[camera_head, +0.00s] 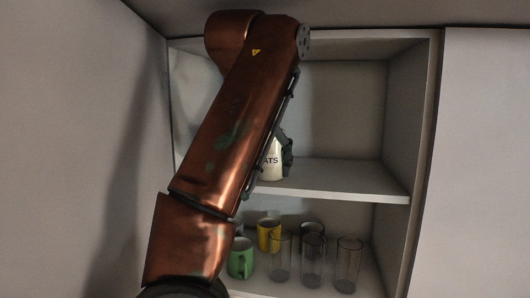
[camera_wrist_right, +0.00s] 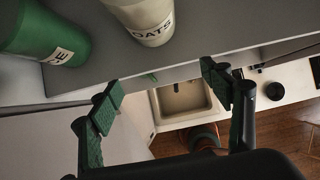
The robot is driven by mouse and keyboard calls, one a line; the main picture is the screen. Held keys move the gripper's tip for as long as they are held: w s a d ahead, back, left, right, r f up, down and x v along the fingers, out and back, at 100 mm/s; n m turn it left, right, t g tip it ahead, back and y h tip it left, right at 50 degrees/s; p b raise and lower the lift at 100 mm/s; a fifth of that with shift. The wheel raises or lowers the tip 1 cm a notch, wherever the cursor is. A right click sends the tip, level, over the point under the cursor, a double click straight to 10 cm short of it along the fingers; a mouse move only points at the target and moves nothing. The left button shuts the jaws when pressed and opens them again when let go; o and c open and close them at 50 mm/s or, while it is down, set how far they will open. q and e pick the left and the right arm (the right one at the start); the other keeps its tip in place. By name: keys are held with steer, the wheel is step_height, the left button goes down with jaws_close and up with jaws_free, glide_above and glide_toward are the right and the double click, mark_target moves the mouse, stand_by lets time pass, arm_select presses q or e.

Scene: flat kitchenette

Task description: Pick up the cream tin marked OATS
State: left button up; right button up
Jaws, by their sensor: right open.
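The cream tin marked OATS (camera_head: 271,168) stands on the upper shelf of the cabinet in the head view, mostly hidden behind my right arm. In the right wrist view the tin (camera_wrist_right: 146,18) is at the top, cut off by the frame edge, with its lettering showing. My right gripper (camera_wrist_right: 160,92) is open and empty, its two green-padded fingers apart. The tin appears beyond the fingertips, with a gap in that view. In the head view a dark part of this gripper (camera_head: 287,155) shows beside the tin. My left gripper is not in view.
A green tin (camera_wrist_right: 45,35), its label partly cut off, stands beside the cream tin. The upper shelf (camera_head: 340,180) is bare to the right. Below stand a green mug (camera_head: 240,262), a yellow mug (camera_head: 268,236) and several glasses (camera_head: 348,265). A sink (camera_wrist_right: 185,98) lies below.

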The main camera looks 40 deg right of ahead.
mark_target(269, 155)
steer(key=w+d, duration=0.1)
steer(key=d, duration=0.1)
steer(key=w+d+p, duration=0.2)
steer(key=w+d, duration=0.1)
steer(key=shift+d, duration=0.3)
steer(key=shift+w+d, duration=0.2)
steer(key=shift+d, duration=0.05)
steer(key=shift+w+d+p, duration=0.2)
steer(key=shift+d+p, duration=0.05)
steer(key=shift+p, duration=0.25)
steer(key=shift+w+d+p, duration=0.6)
steer(key=shift+w+d, duration=0.15)
steer(key=shift+d, duration=0.1)
steer(key=x, duration=0.3)
steer(key=shift+d+f, duration=0.1)
steer(key=shift+d, duration=0.05)
steer(key=shift+s+a, duration=0.1)
steer(key=shift+a, duration=0.25)
steer(key=shift+c, duration=0.2)
steer(key=shift+d, duration=0.3)
steer(key=c, duration=0.5)
steer(key=shift+a, duration=0.15)
steer(key=c, duration=0.6)
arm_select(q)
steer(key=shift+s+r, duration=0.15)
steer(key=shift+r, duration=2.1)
arm_select(e)
steer(key=c, duration=0.5)
